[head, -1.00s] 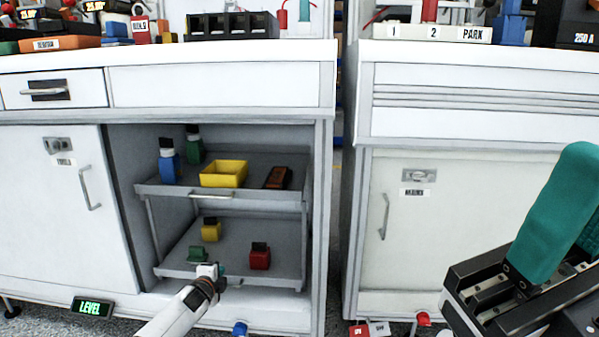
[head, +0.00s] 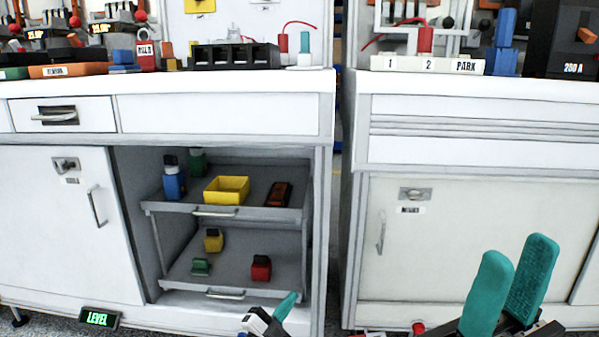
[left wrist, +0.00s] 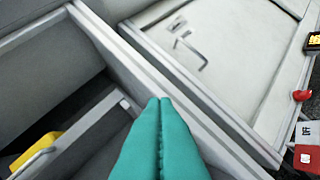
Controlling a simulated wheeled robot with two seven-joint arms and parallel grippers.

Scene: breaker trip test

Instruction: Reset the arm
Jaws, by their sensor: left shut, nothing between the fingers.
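My left gripper (head: 287,304) shows at the bottom middle of the head view, in front of the open cabinet's lower edge. Its teal fingers are pressed together in the left wrist view (left wrist: 160,125), with nothing between them. My right gripper (head: 511,285) is at the bottom right of the head view, in front of the right cabinet door. Its two teal fingers stand upright and apart, with no object visible between them. Most of both arms lies outside the head view.
The right cabinet door (head: 455,245) is shut. Both counters carry equipment, including a black breaker box (head: 562,45). A narrow gap separates the cabinets.

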